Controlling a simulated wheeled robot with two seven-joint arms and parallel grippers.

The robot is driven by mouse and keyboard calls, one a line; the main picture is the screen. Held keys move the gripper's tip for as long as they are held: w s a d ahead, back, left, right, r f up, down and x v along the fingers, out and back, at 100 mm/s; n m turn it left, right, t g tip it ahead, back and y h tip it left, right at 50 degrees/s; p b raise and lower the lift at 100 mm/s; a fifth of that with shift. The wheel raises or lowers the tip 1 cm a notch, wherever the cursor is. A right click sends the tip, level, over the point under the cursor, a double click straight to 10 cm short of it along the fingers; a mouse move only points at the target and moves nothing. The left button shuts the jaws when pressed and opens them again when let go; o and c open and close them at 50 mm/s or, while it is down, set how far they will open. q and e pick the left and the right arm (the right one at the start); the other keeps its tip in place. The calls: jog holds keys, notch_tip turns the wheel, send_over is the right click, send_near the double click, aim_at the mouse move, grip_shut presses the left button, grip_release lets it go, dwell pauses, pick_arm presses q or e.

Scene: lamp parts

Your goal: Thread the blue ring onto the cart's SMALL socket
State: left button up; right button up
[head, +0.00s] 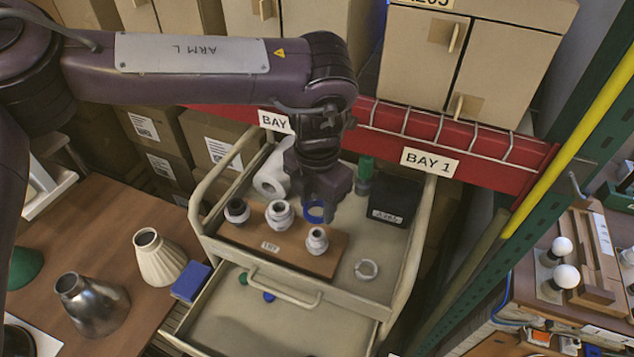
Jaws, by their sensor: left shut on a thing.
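The blue ring (314,212) is between the fingertips of my left gripper (322,200), which is shut on it and points down over the cart (398,285). A wooden board (331,257) on the cart's top carries three sockets: a dark-mouthed one (237,211) at left, a larger white one (279,214) in the middle and a smaller white one (316,241) at right. In the picture the ring is just above the small socket and looks apart from it; its exact height is unclear. The gripper partly hides the ring. My right gripper is not in view.
A white ring (366,269) lies right of the board. A black bin (394,203), a green-capped item (364,175) and a white roll (271,178) stand behind. The open drawer (275,325) is below. Lampshades (159,258) (92,303) and a blue box (191,282) are at left.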

aim_at(317, 232)
pick_arm(q)
jog(key=shift+s+f+b, duration=0.1)
jog(key=shift+f+b, duration=1.85)
jog(key=shift+f, duration=0.5)
jog(key=shift+f, duration=0.1)
jog(key=shift+f+b, duration=0.8)
jog(key=shift+f, duration=0.4)
jog(key=shift+f+b, duration=0.35)
jog(key=shift+f, duration=0.3)
